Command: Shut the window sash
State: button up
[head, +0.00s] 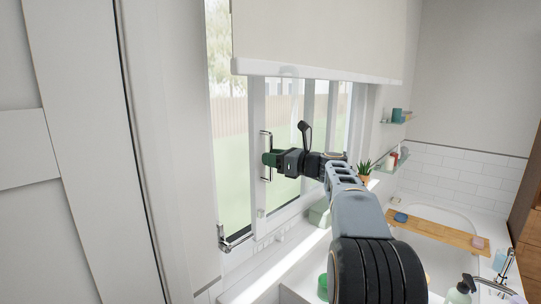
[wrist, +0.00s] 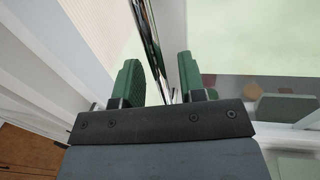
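The window sash (head: 258,108) has a white frame. Its near upright stands apart from the left jamb, with a strip of garden showing between them. A chrome upright bar handle (head: 264,140) is on that upright. My gripper (head: 270,158) is at the handle, about midway down the bar. In the wrist view the chrome handle (wrist: 152,38) runs between the two green fingers of my gripper (wrist: 158,78). The fingers are apart, with gaps beside the bar, so it looks open around the handle. The contact at the fingertips is partly hidden.
A pale blind (head: 318,38) hangs over the top of the window. A metal fitting (head: 235,238) is at the lower left frame corner. Below are a bathtub with a wooden board (head: 438,232), a potted plant (head: 364,169) and several bottles. A white panel door (head: 60,150) fills the left.

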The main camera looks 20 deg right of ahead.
jog(key=shift+w+a, duration=0.25)
jog(key=shift+w, duration=0.1)
grip_shut()
dwell(0.4)
